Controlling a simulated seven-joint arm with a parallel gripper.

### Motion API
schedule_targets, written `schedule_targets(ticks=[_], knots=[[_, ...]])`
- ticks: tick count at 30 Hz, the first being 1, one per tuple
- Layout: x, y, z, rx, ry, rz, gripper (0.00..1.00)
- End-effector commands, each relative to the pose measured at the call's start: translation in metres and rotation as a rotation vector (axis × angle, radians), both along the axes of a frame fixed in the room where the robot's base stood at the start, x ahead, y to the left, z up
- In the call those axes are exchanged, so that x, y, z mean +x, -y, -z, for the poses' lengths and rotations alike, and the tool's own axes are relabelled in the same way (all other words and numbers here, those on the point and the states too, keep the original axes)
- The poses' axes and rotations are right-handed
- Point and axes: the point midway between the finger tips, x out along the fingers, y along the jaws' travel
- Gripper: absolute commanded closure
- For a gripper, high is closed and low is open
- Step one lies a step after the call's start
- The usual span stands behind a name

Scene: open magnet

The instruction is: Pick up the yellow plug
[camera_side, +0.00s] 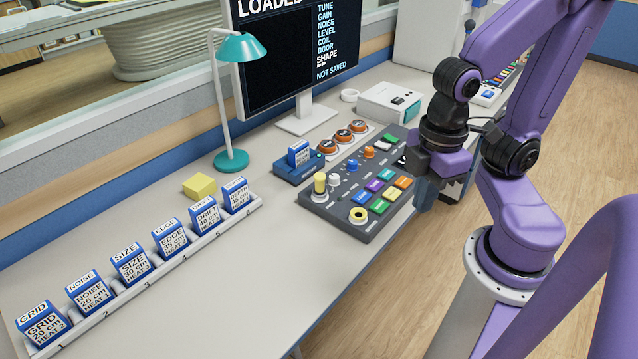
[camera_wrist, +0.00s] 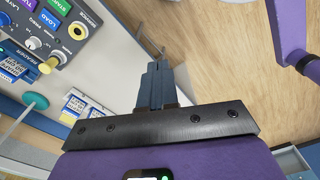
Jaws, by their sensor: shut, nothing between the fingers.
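The yellow plug (camera_side: 320,183) stands upright at the near left corner of the dark control panel (camera_side: 330,208). In the wrist view the yellow plug (camera_wrist: 47,66) is at the upper left, on the panel's edge. A yellow-ringed round socket (camera_side: 358,215) lies at the panel's near right corner and also shows in the wrist view (camera_wrist: 77,31). My gripper (camera_side: 424,196) is shut and empty, beyond the panel's right side and apart from the plug. In the wrist view its fingers (camera_wrist: 158,68) are together over the floor.
Coloured buttons and knobs cover the panel. A blue reader (camera_side: 298,170) holding a cartridge sits left of it. A rack (camera_side: 150,276) of several blue cartridges, a yellow block (camera_side: 199,186), a teal lamp (camera_side: 232,160) and a monitor (camera_side: 300,60) stand on the desk. The desk's front middle is clear.

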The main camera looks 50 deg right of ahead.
Motion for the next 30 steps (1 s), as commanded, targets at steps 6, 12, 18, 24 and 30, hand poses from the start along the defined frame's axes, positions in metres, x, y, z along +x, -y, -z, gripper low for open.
schedule_targets(ticks=[6,12,18,24,30], knots=[[0.000,0.000,0.000,0.000,0.000,0.000,0.67],[0.000,0.000,0.000,0.000,0.000,0.000,0.45],[0.002,0.000,0.001,-0.010,0.000,-0.002,0.45],[0.027,-0.006,0.011,-0.149,-0.001,-0.036,0.45],[0.073,-0.015,0.029,-0.389,-0.003,-0.102,0.45]])
